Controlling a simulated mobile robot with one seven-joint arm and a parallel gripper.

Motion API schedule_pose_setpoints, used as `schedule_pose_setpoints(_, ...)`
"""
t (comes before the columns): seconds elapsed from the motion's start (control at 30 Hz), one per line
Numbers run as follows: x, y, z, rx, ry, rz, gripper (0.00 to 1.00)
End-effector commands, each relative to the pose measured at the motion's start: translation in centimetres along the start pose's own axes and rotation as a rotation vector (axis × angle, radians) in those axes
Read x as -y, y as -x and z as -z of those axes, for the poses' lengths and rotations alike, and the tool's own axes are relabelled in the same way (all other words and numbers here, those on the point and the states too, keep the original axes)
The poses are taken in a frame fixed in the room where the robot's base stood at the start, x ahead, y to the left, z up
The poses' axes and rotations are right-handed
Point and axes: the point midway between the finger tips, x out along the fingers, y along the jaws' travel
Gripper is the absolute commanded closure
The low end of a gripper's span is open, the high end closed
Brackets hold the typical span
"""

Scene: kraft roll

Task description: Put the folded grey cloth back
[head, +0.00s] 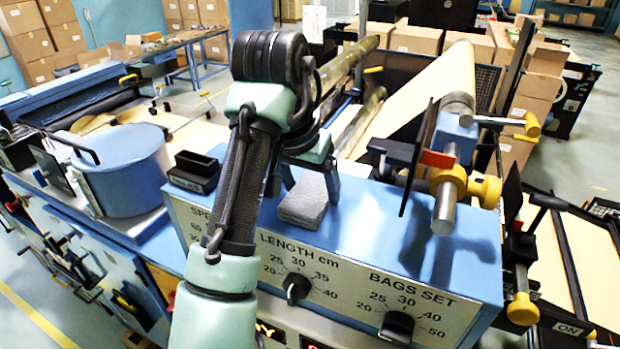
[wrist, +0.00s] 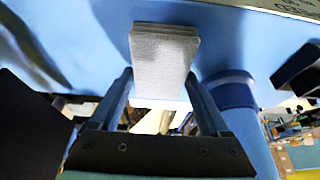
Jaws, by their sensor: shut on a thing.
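The folded grey cloth (head: 303,200) is a small stack of layers at the front edge of the blue control box top (head: 400,215). My gripper (head: 312,180) reaches down to it from above and is shut on it. In the wrist view, the grey cloth (wrist: 164,55) sits between the tips of the two fingers of my gripper (wrist: 162,80), against the blue surface. I cannot tell whether the cloth rests on the box or hangs just above it.
A small black open holder (head: 195,170) with a label stands left of my arm. A blue drum (head: 125,170) is further left. A roller shaft with a yellow collar (head: 447,185) stands to the right. Dials (head: 297,287) line the box front.

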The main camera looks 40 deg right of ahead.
Motion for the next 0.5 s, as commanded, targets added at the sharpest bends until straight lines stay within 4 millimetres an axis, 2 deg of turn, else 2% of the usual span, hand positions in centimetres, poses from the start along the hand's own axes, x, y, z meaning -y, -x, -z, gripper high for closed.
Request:
schedule_pose_setpoints(0.27,0.04,-0.13,-0.05,-0.001,0.000,0.001,0.64)
schedule_pose_setpoints(0.3,0.04,-0.19,-0.08,-0.001,0.000,0.001,0.18)
schedule_pose_setpoints(0.4,0.04,-0.15,-0.06,-0.001,0.000,0.001,0.00)
schedule_pose_setpoints(0.5,0.04,-0.15,-0.06,-0.001,0.000,0.001,0.00)
